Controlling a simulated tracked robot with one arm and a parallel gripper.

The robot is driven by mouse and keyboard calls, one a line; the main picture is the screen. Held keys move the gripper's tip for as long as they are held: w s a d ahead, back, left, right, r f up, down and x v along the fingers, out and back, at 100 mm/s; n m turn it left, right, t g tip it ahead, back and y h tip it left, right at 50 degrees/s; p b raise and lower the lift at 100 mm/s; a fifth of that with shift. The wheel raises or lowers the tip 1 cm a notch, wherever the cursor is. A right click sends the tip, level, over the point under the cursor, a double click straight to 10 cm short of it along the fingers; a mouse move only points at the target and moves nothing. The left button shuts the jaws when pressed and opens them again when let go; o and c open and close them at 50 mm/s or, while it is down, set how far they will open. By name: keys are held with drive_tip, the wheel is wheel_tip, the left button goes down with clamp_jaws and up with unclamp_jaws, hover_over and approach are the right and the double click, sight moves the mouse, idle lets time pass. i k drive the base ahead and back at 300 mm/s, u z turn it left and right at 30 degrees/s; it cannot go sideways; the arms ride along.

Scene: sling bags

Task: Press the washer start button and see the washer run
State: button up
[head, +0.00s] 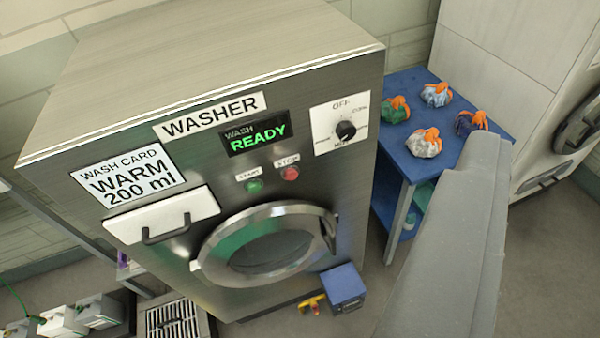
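The washer (120,110) is a steel cabinet filling the left and middle of the head view. Its display (256,133) reads "WASH READY" in green letters. The green start button (254,186) sits below the display under a "START" label. The red stop button (290,174) is just right of it. The round door (215,240) appears closed, with its handle at the right. The black dial (346,130) is on a white plate marked "OFF". My arm's grey link runs up the lower right, away from the start button. My gripper is not in view.
A blue table (408,160) right of the washer holds several small bundles with orange ties. A blue box (344,286) stands below the washer door. A floor grate (172,320) and grey containers (100,310) are at lower left. Bare floor (545,260) lies at right.

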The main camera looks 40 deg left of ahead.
sight(254, 186)
drive_tip(key=u, duration=1.05)
